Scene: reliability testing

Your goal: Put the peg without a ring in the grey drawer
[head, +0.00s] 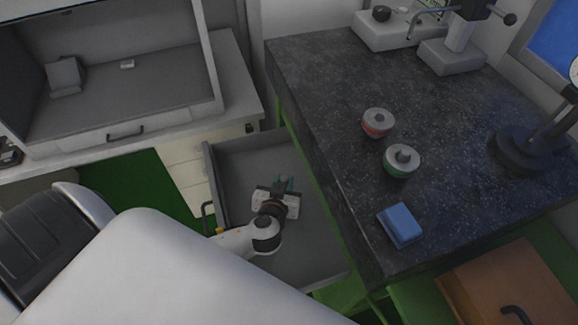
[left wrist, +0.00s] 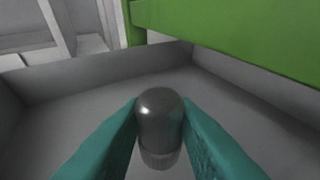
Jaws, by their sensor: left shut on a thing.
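The grey drawer (head: 232,168) is pulled open below the left side of the dark worktop. My left gripper (head: 284,184) is inside the drawer's outline in the head view. In the left wrist view its two teal fingers (left wrist: 160,130) are shut on a dark metal peg (left wrist: 160,108) with a rounded top. No ring shows on this peg. The drawer's walls (left wrist: 90,68) and floor surround it in the wrist view; I cannot tell whether the peg touches the floor. The peg is hidden in the head view. My right gripper is not in view.
A dark stand (head: 527,148) is at right. A wooden drawer (head: 510,290) is at lower right.

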